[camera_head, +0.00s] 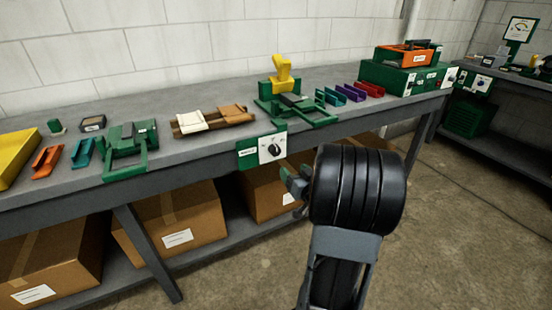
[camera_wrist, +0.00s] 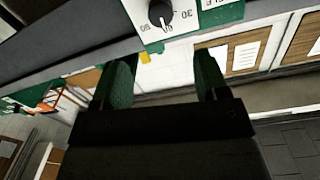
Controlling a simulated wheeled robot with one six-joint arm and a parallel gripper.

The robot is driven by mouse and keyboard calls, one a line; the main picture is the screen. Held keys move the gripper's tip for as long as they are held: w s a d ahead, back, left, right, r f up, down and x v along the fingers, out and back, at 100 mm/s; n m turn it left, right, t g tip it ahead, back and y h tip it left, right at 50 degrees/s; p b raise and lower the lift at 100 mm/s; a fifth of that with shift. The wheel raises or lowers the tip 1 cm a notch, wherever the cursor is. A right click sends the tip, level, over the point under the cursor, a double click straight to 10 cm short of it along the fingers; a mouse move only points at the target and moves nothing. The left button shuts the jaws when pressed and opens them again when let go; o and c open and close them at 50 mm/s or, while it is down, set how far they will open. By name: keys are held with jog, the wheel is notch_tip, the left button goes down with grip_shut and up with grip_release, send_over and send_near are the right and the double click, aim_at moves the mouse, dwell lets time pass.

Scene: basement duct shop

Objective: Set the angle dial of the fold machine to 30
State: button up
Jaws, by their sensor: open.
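The angle dial (camera_head: 273,149) is a black knob on a white plate beside a green label on the bench's front edge. In the wrist view the knob (camera_wrist: 160,13) shows at the top, with the marks 30, 60 and 90 around it. Its white pointer line seems to point toward 60. A green machine with a yellow handle (camera_head: 282,75) stands on the bench above the dial. My gripper (camera_head: 293,183) is in front of and a little below the dial, not touching it. In the wrist view its green fingers (camera_wrist: 165,78) are apart and empty.
The grey bench (camera_head: 215,92) carries a smaller green machine (camera_head: 130,142), colored channel pieces (camera_head: 350,92) and a green box (camera_head: 405,78) with its own dial. Cardboard boxes (camera_head: 178,217) sit on the lower shelf. The concrete floor (camera_head: 455,220) at the right is clear.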

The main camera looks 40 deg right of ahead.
aim_at(277, 153)
jog(key=w, duration=0.4)
jog(key=w+d, duration=0.1)
jog(key=w, duration=0.3)
jog(key=w+d+b, duration=0.1)
jog(key=w, duration=0.4)
jog(key=c, duration=0.9)
